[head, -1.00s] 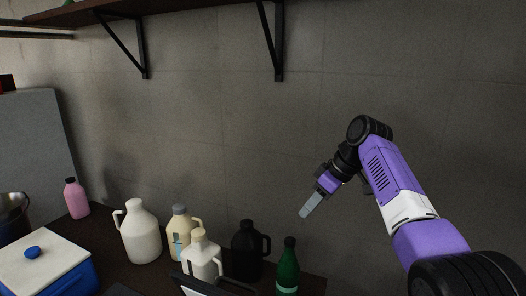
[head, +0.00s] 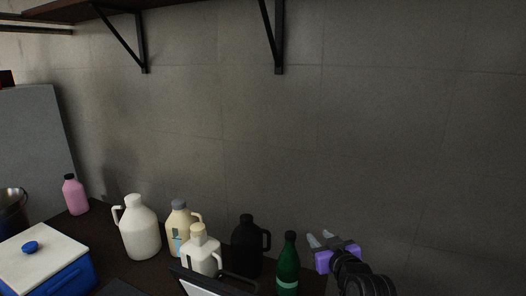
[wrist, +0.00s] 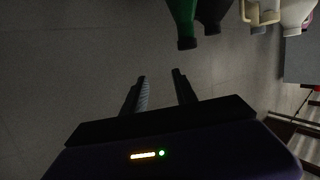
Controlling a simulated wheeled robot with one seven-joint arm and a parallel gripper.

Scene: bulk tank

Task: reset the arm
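My gripper (head: 321,239) is at the lower right of the head view, just right of the green bottle (head: 288,265). Its two fingers stand apart and nothing is between them. In the wrist view my gripper (wrist: 158,75) also shows two separated fingers with only the grey wall beyond. The green bottle's neck (wrist: 187,42) hangs near the top of that view, apart from the fingers. Most of my arm is below the head view's edge.
A black jug (head: 246,248), a white jug (head: 201,253), a cream jug (head: 179,225) and a larger white jug (head: 138,232) stand on the dark counter. A pink bottle (head: 75,196) and a blue cooler (head: 66,283) are at left. A shelf bracket (head: 278,40) is overhead; the right wall area is clear.

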